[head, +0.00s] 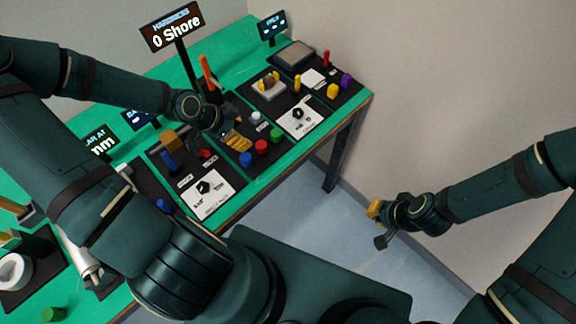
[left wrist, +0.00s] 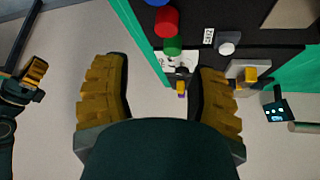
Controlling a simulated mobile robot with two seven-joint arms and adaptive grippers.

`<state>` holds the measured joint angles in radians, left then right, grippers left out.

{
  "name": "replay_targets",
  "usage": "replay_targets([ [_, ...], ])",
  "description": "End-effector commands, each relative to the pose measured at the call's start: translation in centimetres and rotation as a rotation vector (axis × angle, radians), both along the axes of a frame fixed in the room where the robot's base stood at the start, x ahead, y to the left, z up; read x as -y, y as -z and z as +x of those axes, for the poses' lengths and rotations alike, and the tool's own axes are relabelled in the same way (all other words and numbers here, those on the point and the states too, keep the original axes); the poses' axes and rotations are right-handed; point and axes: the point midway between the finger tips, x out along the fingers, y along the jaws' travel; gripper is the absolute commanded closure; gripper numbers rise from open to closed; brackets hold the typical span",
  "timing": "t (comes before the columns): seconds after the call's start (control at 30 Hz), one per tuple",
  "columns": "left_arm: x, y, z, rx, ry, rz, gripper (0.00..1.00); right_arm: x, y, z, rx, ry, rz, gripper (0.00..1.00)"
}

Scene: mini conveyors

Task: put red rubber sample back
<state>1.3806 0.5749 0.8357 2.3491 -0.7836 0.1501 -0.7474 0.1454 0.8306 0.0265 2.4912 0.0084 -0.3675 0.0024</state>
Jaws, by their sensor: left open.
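A short red cylinder (head: 261,147), which looks like the red rubber sample, stands on the dark mat of the hardness station between a blue cylinder (head: 246,159) and a green one (head: 275,133). In the left wrist view the red cylinder (left wrist: 166,21) shows near the top, beyond my fingers. My left gripper (head: 238,142) is over the mat, left of and close to the red cylinder. In the left wrist view the left gripper (left wrist: 155,98) has its yellow fingers wide apart, with nothing between them. My right gripper (head: 379,226) is over the floor, away from the table, its fingers apart and empty.
The hardness display (head: 174,27) reads "0 Shore" and stands on a post behind the station. A grey-white knob (head: 256,117) and a white dial card (head: 301,117) lie nearby. Other stations with small coloured pieces flank it. The green table's (head: 355,98) edge faces open floor.

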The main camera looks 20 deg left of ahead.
Motion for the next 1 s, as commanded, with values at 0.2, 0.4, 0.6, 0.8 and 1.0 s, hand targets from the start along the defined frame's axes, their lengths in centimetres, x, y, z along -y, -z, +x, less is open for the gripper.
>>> replay_targets([
  [0.2,7.1,1.5,0.9,-0.114,-0.117,-0.173,0.42,0.0,0.0,0.0,0.000,0.000,0.000,1.00],
  [0.4,13.6,3.5,0.3,-0.286,-0.291,-0.288,0.42,0.0,0.0,0.0,0.000,0.001,0.000,1.00],
  [0.6,18.1,5.8,-1.4,-0.442,-0.485,-0.302,0.42,0.0,0.0,0.0,0.000,0.000,0.000,1.00],
  [0.8,20.0,7.8,-3.2,-0.523,-0.672,-0.248,0.42,0.0,0.0,0.0,0.000,0.001,0.000,1.00],
  [1.0,20.2,8.6,-3.8,-0.533,-0.780,-0.207,0.42,0.0,0.0,0.0,0.000,0.000,0.000,1.00],
])
